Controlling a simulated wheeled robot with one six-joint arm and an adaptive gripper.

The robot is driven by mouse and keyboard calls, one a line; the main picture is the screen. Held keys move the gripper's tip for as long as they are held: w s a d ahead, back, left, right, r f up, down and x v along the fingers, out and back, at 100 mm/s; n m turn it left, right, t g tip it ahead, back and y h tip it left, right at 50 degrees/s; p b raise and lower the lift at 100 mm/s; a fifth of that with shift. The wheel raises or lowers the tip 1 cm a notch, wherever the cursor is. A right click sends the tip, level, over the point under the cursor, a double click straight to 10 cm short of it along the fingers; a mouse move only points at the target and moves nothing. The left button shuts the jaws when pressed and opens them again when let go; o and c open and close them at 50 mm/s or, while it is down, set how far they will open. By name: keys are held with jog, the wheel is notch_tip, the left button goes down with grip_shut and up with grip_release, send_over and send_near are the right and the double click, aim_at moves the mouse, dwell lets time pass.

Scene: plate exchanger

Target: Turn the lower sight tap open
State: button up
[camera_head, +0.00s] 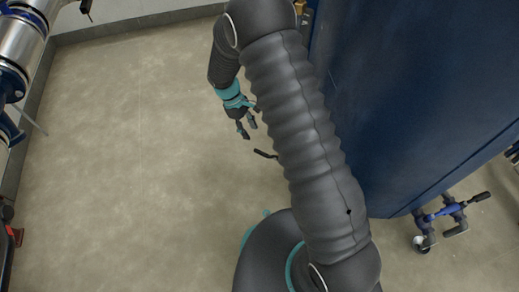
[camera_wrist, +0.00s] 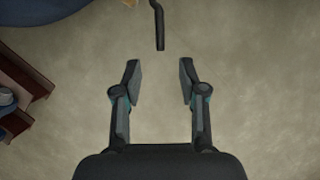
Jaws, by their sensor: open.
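A thin black cranked lever (camera_wrist: 158,28) shows at the top of the wrist view, just ahead of the gap between my fingertips. It also shows in the head view (camera_head: 265,154), close to my gripper. It looks like a tap handle; the tap body behind it is hidden by my arm or out of frame. My gripper (camera_wrist: 160,75) is open and empty, with its two fingers apart on either side of the lever's line. In the head view my gripper (camera_head: 248,129) hangs above the floor, left of my arm. No contact with the lever shows.
A big dark blue unit (camera_head: 410,95) stands right of my arm. A blue valve with a black handle (camera_head: 455,208) sits low at the right. Shiny piping (camera_head: 22,42) runs along the left. Brown-red beams (camera_wrist: 22,85) show in the wrist view. The floor at centre-left is clear.

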aim_at(260, 151)
jog(key=b+x, duration=0.1)
jog(key=x, duration=1)
jog(key=shift+f, duration=0.1)
grip_shut()
